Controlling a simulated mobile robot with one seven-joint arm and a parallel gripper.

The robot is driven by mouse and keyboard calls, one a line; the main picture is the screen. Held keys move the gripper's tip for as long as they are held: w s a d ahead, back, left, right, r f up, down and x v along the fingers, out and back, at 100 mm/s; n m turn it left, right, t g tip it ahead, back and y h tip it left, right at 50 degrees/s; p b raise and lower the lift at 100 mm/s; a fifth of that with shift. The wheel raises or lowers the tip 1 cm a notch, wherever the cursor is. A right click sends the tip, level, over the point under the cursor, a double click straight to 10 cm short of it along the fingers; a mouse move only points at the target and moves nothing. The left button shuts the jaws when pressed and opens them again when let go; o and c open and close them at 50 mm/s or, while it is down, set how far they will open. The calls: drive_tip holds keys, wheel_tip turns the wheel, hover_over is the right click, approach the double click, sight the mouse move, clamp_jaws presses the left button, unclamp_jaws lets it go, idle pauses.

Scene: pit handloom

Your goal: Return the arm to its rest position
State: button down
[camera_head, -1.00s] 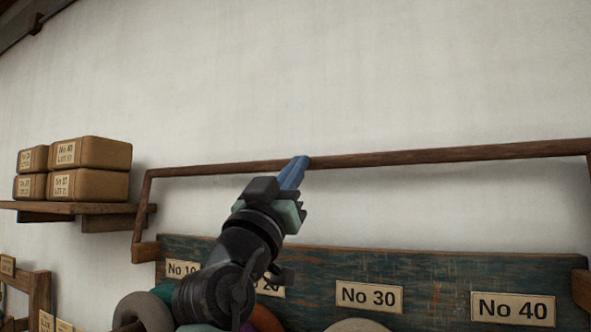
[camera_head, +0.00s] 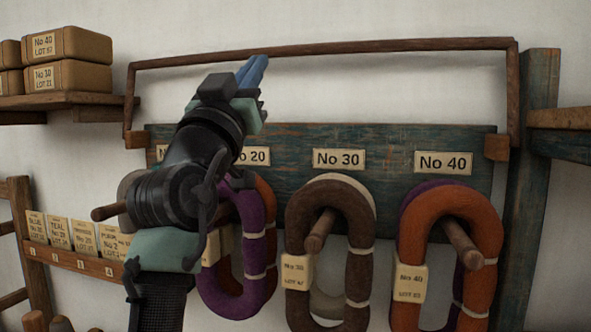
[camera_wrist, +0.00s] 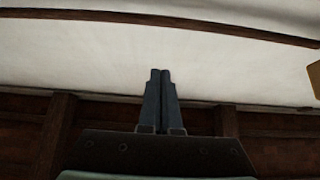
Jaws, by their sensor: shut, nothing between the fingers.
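My gripper (camera_head: 254,70) points up in the head view, in front of the wooden bar near the top of the rack. Its two blue fingers lie side by side, shut and empty. They also show closed together in the wrist view (camera_wrist: 160,78), against a pale surface. My arm rises from the lower left and hides the first label and part of the No 20 place.
Yarn hanks hang on pegs below the labelled board (camera_head: 400,142): purple (camera_head: 262,215), brown (camera_head: 298,235) and orange (camera_head: 493,215). A wooden bar frame (camera_head: 400,46) spans above. Boxes (camera_head: 80,43) sit on a left shelf (camera_head: 60,101). A card rail (camera_head: 75,260) is lower left.

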drive_tip(key=s+d+f+m, duration=0.1)
drive_tip(key=s+d+f, duration=0.4)
drive_tip(key=s+d, duration=0.45)
drive_tip(key=s+f+n+t+y, duration=0.1)
drive_tip(key=s+y, duration=0.1)
drive_tip(key=s, duration=0.4)
drive_tip(key=s+f+n+t+y+b, duration=0.1)
drive_tip(key=s+n+y, duration=0.1)
drive_tip(key=s, duration=0.5)
drive_tip(key=shift+d+f+y, duration=0.25)
drive_tip(key=shift+f+y, duration=0.15)
